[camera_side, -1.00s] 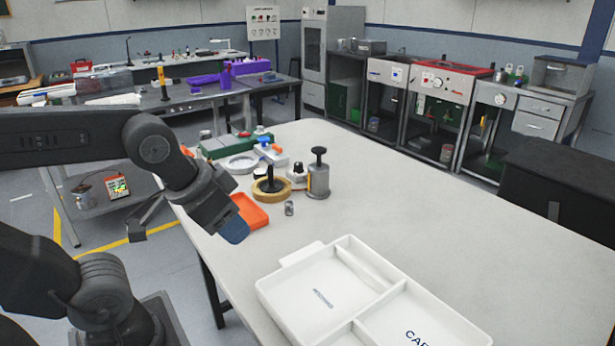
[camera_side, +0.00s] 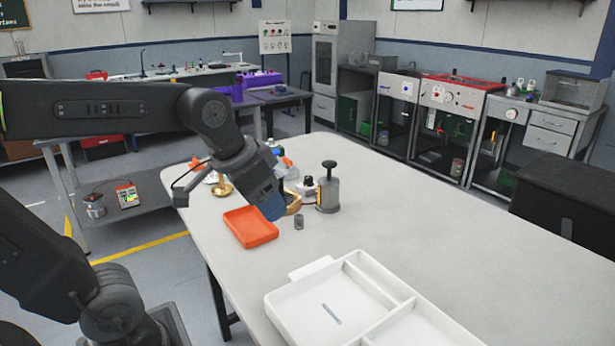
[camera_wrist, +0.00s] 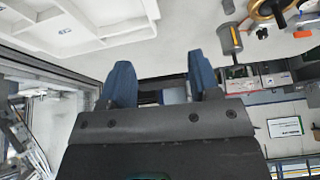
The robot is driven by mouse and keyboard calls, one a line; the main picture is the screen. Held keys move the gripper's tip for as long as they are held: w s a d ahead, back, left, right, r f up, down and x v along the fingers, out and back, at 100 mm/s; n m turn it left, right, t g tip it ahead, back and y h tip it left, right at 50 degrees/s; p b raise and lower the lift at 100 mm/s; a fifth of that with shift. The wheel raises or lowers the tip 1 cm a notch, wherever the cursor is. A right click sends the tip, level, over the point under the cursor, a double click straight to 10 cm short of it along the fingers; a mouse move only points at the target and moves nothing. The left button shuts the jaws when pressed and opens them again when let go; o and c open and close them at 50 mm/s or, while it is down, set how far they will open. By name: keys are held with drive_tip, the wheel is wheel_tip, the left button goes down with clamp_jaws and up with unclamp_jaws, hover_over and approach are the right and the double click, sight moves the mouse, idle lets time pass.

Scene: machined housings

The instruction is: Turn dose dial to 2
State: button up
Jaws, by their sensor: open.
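A small white block with a black knob (camera_side: 307,184) stands on the table, partly behind other items; it may be the dose dial, but no numbers can be read. A grey cylinder with a black plunger top (camera_side: 328,192) stands upright just right of it. The cylinder also shows at the top right of the wrist view (camera_wrist: 230,40). My gripper (camera_side: 271,206) points down and right above the table, left of these items, and overlaps a brass ring (camera_side: 294,203) in the side view. In the wrist view its blue fingers (camera_wrist: 160,82) are apart with nothing between them.
An orange tray (camera_side: 250,227) lies below and left of my gripper. A small grey cylinder (camera_side: 298,222) stands near the plunger cylinder. A white compartment tray (camera_side: 290,304) sits at the front. Several small items crowd behind my gripper. The table's right side is clear.

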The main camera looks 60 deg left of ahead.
drive_tip(key=w+a+r, duration=0.2)
drive_tip(key=w+a, duration=0.3)
drive_tip(key=w, duration=0.3)
drive_tip(key=m+g+h, duration=0.1)
drive_tip(key=m, duration=0.1)
hover_over(308, 177)
drive_tip(key=s+a, duration=0.1)
drive_tip(key=s, duration=0.4)
wheel_tip(308, 177, down, 6)
drive_tip(key=r, duration=0.1)
drive_tip(key=x, duration=1.4)
drive_tip(key=shift+s+a+f, duration=0.1)
drive_tip(key=shift+a, duration=0.1)
drive_tip(key=c, duration=0.9)
drive_tip(key=shift+d+n+y, duration=0.1)
drive_tip(key=shift+n+y, duration=0.8)
drive_tip(key=shift+n, duration=1.3)
drive_tip(key=shift+c, duration=0.2)
